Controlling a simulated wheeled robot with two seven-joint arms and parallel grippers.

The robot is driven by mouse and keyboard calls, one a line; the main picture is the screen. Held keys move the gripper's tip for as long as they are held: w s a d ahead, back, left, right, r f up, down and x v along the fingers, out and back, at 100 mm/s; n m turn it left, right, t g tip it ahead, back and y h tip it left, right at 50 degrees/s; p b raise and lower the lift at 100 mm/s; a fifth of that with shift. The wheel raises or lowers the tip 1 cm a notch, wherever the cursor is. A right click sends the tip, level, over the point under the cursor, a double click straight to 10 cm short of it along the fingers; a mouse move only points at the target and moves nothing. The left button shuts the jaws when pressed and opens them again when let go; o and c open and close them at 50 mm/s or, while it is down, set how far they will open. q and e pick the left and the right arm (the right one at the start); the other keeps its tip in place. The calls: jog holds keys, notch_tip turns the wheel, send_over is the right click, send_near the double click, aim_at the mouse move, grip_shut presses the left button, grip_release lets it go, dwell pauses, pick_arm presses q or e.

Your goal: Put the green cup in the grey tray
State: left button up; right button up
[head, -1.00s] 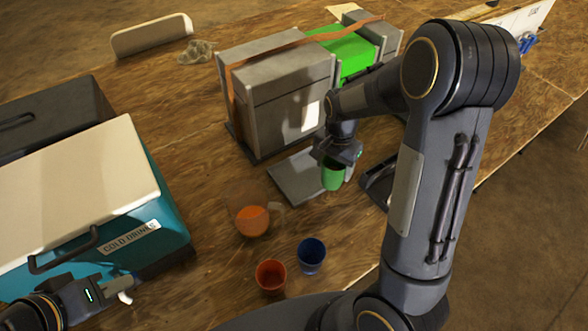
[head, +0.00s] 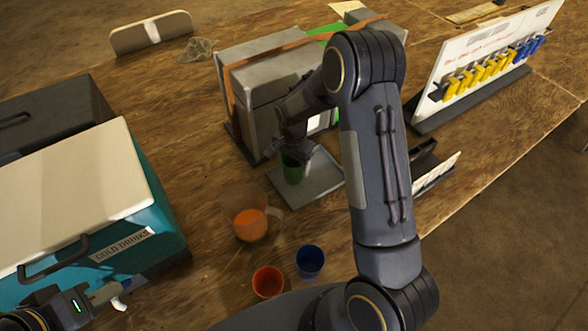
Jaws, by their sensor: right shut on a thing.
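The green cup (head: 292,170) is held upright in my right gripper (head: 294,156), which is shut on it. The cup is over the left part of the grey tray (head: 322,190); I cannot tell whether its base touches the tray. The tray lies flat on the wooden table in front of a grey box-like machine. My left gripper (head: 118,298) is low at the left, in front of the teal cooler and away from the cup; its fingers are too small to read.
The cold drinks cooler (head: 150,225) is at left, a white board with yellow and blue tags (head: 485,75) at right.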

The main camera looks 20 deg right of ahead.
jog(key=shift+f+p, duration=0.3)
jog(key=shift+f, duration=1.55)
jog(key=shift+f, duration=0.2)
jog(key=o, duration=1)
jog(key=shift+r, duration=0.15)
